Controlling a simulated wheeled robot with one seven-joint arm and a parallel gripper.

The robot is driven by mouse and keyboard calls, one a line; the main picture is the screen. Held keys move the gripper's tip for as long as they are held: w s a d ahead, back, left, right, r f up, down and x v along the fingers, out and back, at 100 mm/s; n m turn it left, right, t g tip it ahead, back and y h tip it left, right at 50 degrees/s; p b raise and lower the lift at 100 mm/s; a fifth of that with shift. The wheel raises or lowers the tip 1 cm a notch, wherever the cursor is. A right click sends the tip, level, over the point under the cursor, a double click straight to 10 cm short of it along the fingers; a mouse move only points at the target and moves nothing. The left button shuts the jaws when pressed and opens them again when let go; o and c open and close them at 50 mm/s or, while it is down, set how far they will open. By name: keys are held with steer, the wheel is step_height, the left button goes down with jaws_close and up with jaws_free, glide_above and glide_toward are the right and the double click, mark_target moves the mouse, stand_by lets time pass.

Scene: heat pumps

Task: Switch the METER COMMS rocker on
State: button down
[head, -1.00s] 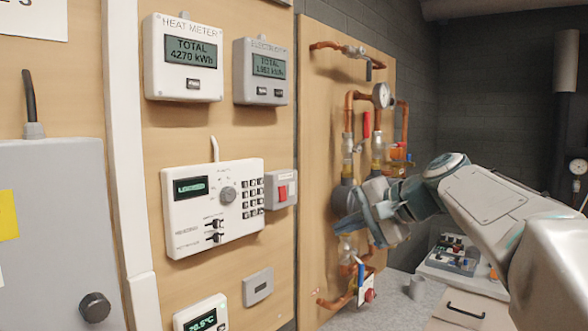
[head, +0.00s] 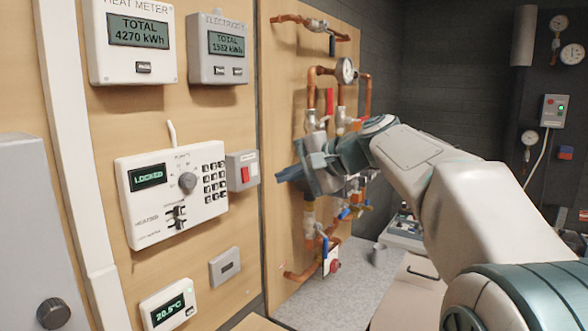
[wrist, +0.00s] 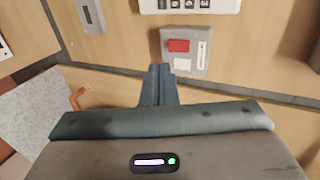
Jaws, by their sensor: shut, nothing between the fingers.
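A small grey switch box (head: 242,157) with a red rocker (head: 245,174) is fixed to the wooden panel, just right of the white controller. The box shows in the wrist view (wrist: 197,34), with its red rocker (wrist: 178,45) and a white patch beside it. Its lettering is too small to read, and I cannot tell which way the rocker is tipped. My gripper (head: 279,177) is shut and empty, with its fingers pointing left, a little right of the box in the head view. In the wrist view my fingertips (wrist: 160,68) appear just below and left of the rocker, apparently apart from it.
The white controller (head: 150,215) reads LOCKED. Copper pipes with valves and a gauge (head: 344,71) stand behind my gripper. A grey counter lies below.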

mark_target(245, 175)
steer(key=x, duration=0.3)
steer(key=p+x, duration=0.1)
steer(key=x, duration=0.2)
steer(key=r+p+x, duration=0.1)
steer(key=x, duration=0.2)
steer(key=shift+w+a, duration=0.2)
steer(key=shift+a, duration=0.15)
